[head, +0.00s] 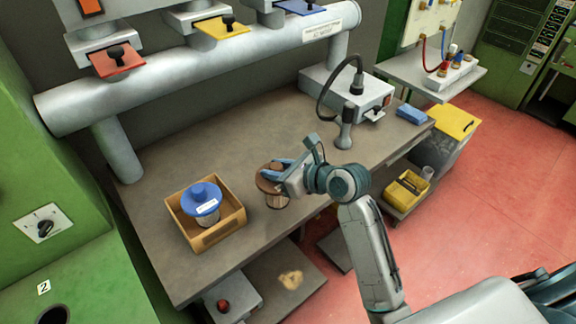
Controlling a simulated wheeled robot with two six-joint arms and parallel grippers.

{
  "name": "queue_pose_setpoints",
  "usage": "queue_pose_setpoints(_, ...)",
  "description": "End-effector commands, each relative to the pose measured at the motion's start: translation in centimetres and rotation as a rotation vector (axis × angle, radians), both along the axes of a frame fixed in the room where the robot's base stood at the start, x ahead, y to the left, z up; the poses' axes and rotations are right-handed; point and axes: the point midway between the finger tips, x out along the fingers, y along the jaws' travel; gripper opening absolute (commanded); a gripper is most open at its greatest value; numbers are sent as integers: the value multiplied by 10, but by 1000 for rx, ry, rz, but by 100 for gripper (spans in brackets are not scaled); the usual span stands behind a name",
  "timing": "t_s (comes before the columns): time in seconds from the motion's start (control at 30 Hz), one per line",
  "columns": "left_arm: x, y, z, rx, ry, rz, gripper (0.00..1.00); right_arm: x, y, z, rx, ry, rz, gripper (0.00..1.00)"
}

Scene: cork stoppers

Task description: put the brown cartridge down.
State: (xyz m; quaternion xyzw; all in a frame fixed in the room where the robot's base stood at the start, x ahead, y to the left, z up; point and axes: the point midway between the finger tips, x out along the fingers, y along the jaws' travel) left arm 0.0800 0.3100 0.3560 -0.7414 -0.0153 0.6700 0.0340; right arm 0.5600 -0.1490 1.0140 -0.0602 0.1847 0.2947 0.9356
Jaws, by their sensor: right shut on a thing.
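The brown cartridge (276,201) is a short cylinder with a brown top and a paler, ribbed-looking side. It is at the front part of the grey-brown workbench (240,140), right of a wooden box. My right gripper (273,178) is shut on its top, reaching in from the right. The cartridge looks upright. I cannot tell whether its base touches the bench. My left gripper is not in view.
The wooden box (236,224) holds a blue-lidded cartridge (202,199). A grey device (345,92) with a microphone-like stalk stands at the back right, near a blue block (411,114). The bench's middle is clear.

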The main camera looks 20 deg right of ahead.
Motion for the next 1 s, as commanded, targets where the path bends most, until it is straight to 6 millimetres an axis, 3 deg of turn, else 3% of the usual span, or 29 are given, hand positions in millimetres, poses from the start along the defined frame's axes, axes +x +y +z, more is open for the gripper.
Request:
queue_pose_setpoints(0.23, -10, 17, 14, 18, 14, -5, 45, 53, -37, -2, -4, 1, -3, 0)
queue_pose_setpoints(0.5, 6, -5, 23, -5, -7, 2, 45, 104, -72, -8, -1, 1, -3, 0)
queue_pose_setpoints(0.77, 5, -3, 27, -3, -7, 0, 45, 125, -87, -11, 0, 0, -4, 0)
queue_pose_setpoints(1.0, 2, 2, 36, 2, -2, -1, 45, 124, -86, -44, 1, 2, -3, 0)
